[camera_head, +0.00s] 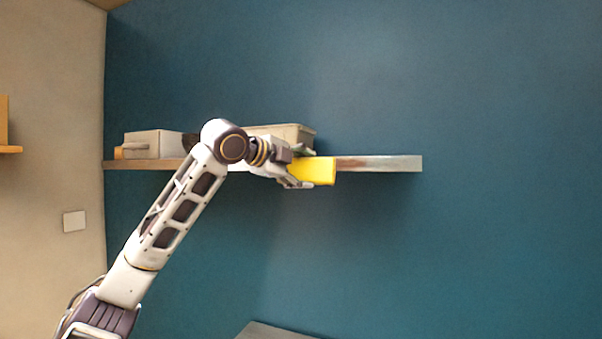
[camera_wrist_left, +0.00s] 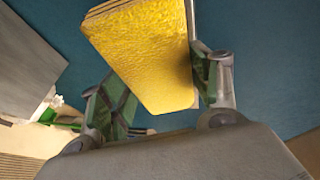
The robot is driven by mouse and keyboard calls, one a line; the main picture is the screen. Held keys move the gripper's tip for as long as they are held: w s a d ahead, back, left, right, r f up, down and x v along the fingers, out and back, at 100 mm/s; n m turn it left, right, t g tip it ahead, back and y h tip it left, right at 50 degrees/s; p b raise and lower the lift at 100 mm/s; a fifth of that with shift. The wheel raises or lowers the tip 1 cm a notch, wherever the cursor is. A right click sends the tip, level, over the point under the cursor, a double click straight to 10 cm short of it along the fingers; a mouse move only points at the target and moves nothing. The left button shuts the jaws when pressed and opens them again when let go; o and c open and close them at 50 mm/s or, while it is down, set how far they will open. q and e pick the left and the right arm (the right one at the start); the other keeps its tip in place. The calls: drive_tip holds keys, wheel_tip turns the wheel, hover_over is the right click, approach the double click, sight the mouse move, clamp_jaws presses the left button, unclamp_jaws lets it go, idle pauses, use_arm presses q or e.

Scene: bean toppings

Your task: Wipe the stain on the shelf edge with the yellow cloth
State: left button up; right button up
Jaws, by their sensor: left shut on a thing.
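The yellow cloth (camera_head: 317,172), which looks like a thick block, is held by my left gripper (camera_head: 298,168) at the front edge of the shelf (camera_head: 400,163). The gripper's fingers lie above and below the cloth. In the left wrist view the yellow cloth (camera_wrist_left: 150,50) sits between the two fingers of my left gripper (camera_wrist_left: 163,92). A reddish-brown stain (camera_head: 352,162) shows on the shelf edge just right of the cloth. The cloth overlaps the edge in the picture; I cannot tell whether it touches it. My right gripper is out of view.
A grey box (camera_head: 153,143) and a beige bin (camera_head: 290,133) stand on the shelf, the bin partly behind my left arm. A small dark object (camera_head: 190,141) sits between them. A light switch (camera_head: 74,221) is on the side wall. The space right of the shelf is clear.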

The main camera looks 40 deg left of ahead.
use_arm(q)
drive_tip(key=shift+r, duration=0.1)
drive_tip(key=shift+a+r+t, duration=0.15)
drive_tip(key=shift+a+t, duration=0.05)
drive_tip(key=shift+t, duration=0.1)
drive_tip(key=shift+d+r+m+t, duration=0.25)
drive_tip(key=shift+m+t, duration=0.25)
drive_tip(key=shift+t, duration=0.1)
drive_tip(key=shift+a+t+h, duration=0.1)
drive_tip(key=shift+t+h, duration=0.2)
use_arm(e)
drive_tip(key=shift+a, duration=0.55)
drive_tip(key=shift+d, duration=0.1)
use_arm(q)
drive_tip(key=shift+r, duration=0.1)
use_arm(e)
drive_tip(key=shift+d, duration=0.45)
use_arm(q)
drive_tip(key=shift+w, duration=0.2)
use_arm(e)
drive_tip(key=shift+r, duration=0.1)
